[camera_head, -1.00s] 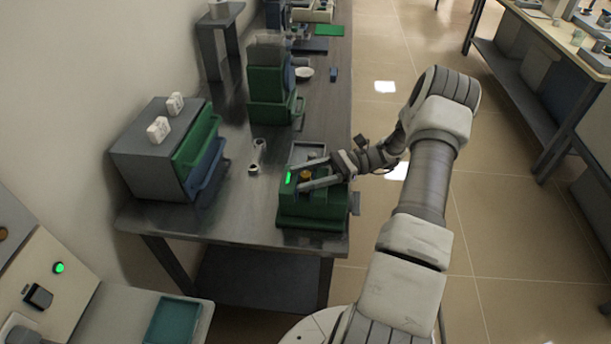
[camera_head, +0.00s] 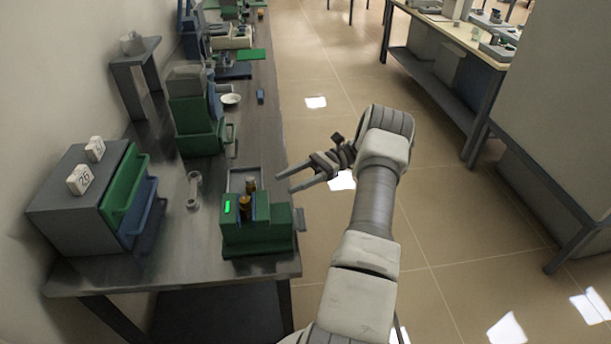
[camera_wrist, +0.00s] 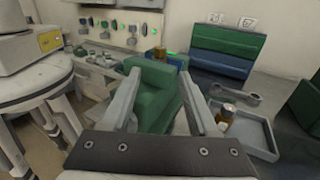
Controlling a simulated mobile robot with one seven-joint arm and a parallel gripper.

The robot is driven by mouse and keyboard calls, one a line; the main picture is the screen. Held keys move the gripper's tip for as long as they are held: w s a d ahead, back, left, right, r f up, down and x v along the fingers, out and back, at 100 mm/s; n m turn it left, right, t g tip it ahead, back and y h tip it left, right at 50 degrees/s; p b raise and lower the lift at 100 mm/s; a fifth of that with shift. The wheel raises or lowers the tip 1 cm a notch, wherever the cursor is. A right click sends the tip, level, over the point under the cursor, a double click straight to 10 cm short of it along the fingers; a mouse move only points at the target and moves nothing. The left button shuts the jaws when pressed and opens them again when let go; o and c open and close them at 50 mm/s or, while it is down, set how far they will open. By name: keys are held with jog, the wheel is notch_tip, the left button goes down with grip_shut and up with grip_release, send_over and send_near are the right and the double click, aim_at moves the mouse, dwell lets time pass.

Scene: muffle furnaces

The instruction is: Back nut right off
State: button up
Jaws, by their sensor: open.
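A green block-shaped device (camera_head: 258,232) with a lit green display stands near the front right edge of the bench. A brass-brown nut or knob (camera_head: 245,207) sits upright on it; it also shows in the wrist view (camera_wrist: 160,53). A second brown piece (camera_head: 251,185) stands in a shallow grey tray (camera_head: 237,174) behind the device, also seen in the wrist view (camera_wrist: 228,112). My gripper (camera_head: 286,183) is open and empty, to the right of the device past the bench edge. In the wrist view my fingers (camera_wrist: 161,80) are apart with the green device beyond them.
A grey double-ended wrench-like tool (camera_head: 193,190) lies left of the tray. A green and grey unit (camera_head: 198,125) stands farther back. Open floor lies to the right of the bench.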

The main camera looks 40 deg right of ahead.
jog(key=shift+s+d, duration=0.15)
jog(key=shift+d, duration=0.95)
jog(key=shift+s+d, duration=0.15)
jog(key=shift+d, duration=0.9)
